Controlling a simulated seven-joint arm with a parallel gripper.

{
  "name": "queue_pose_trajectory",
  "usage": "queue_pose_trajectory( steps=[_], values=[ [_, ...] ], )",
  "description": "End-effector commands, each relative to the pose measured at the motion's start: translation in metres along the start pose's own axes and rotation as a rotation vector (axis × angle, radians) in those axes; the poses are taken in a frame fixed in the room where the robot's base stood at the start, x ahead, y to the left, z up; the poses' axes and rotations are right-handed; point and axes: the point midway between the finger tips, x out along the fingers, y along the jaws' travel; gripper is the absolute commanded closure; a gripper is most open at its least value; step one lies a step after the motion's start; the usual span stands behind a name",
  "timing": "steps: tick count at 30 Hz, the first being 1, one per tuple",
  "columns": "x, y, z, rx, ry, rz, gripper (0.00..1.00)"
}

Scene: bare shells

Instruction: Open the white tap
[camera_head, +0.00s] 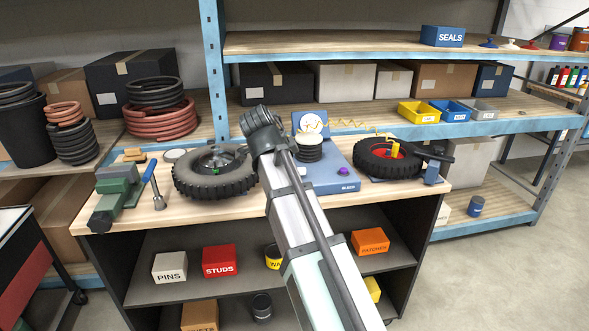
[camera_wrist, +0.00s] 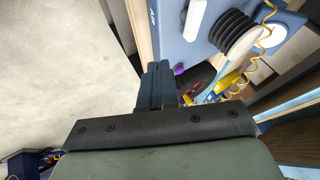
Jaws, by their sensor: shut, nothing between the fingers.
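A blue board (camera_head: 338,178) labelled BLEED lies on the workbench and carries a black ribbed bellows (camera_head: 309,150), a round white gauge (camera_head: 311,122) and a purple knob (camera_head: 343,171). In the wrist view, a white part (camera_wrist: 195,18), which may be the white tap, shows at the top on the blue board. It is cut off by the frame edge; in the head view my arm covers part of the board. My gripper (camera_wrist: 158,68) is shut and empty, to the lower left of the white part and apart from it.
A tyre (camera_head: 215,172) lies left of my arm and another, with a red hub (camera_head: 388,158), lies to the right. A green vice (camera_head: 116,190) and a blue-handled tool (camera_head: 152,180) sit at the bench's left end. A coiled yellow hose (camera_wrist: 268,45) runs near the bellows.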

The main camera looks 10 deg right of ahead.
Motion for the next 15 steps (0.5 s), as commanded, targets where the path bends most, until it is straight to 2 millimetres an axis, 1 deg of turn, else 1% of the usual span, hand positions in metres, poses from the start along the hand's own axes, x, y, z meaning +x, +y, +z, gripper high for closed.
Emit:
queue_pose_trajectory(
  steps=[5,15],
  values=[
    [0.016,0.000,0.000,0.000,0.001,0.003,1.00],
    [0.069,0.000,-0.001,0.000,0.001,0.003,1.00]
  ],
)
